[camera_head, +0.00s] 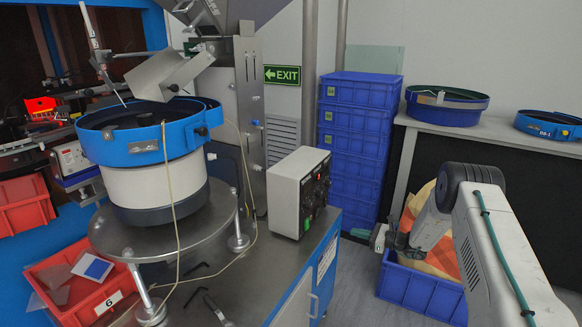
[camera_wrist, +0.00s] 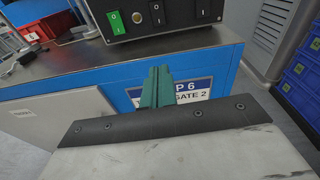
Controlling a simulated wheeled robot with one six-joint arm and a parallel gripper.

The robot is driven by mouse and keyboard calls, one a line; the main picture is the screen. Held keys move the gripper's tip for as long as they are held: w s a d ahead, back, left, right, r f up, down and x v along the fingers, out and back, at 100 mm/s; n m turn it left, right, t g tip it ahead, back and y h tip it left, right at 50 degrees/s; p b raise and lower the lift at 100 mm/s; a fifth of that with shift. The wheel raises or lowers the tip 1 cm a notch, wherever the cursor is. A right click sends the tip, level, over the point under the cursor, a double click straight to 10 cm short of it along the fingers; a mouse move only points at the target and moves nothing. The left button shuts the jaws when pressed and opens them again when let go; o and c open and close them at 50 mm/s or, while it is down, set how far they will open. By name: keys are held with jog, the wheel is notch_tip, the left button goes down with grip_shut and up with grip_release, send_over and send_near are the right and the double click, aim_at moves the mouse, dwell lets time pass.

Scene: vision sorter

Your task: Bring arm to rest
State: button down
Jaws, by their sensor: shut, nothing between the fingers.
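My arm reaches in from the right side of the head view, with its wrist bent down and left. My gripper (camera_head: 378,237) is in the open space between the bench and the blue crates, above the floor. In the wrist view the green fingers of my gripper (camera_wrist: 156,87) are together with nothing between them. They point at the blue front of the bench, in front of a white label (camera_wrist: 195,90), which they partly cover.
A control box (camera_head: 299,192) stands on the metal bench (camera_head: 262,265) beside a bowl feeder (camera_head: 150,150). Stacked blue crates (camera_head: 357,135) stand behind my gripper. A blue bin (camera_head: 421,290) with cardboard sits below my wrist. A table (camera_head: 490,128) holds blue bowls.

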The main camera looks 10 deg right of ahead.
jog(key=s+a+f+n+g, duration=0.2)
jog(key=s+f, duration=0.1)
jog(key=s, duration=0.1)
jog(key=s+a+r+n+g+h, duration=0.2)
jog(key=s+a+r+n+g, duration=0.3)
jog(key=s+r, duration=0.5)
jog(key=s+a+r+n+g+h, duration=0.2)
jog(key=s+r+n+g, duration=0.4)
jog(key=s+r, duration=0.4)
jog(key=s+r+n+t+h, duration=0.1)
jog(key=s+r+n+h, duration=0.2)
jog(key=s+r, duration=0.3)
jog(key=s+r+n+t+h, duration=0.2)
jog(key=s+r+n, duration=0.3)
jog(key=s, duration=0.9)
jog(key=s+r+n+t+h, duration=0.1)
jog(key=s+r+n+h, duration=0.2)
jog(key=s+r, duration=0.6)
jog(key=shift+s+a+n+t+h, duration=0.15)
jog(key=shift+s+n+t+h, duration=0.2)
jog(key=shift+s+h, duration=0.4)
jog(key=shift+r, duration=0.1)
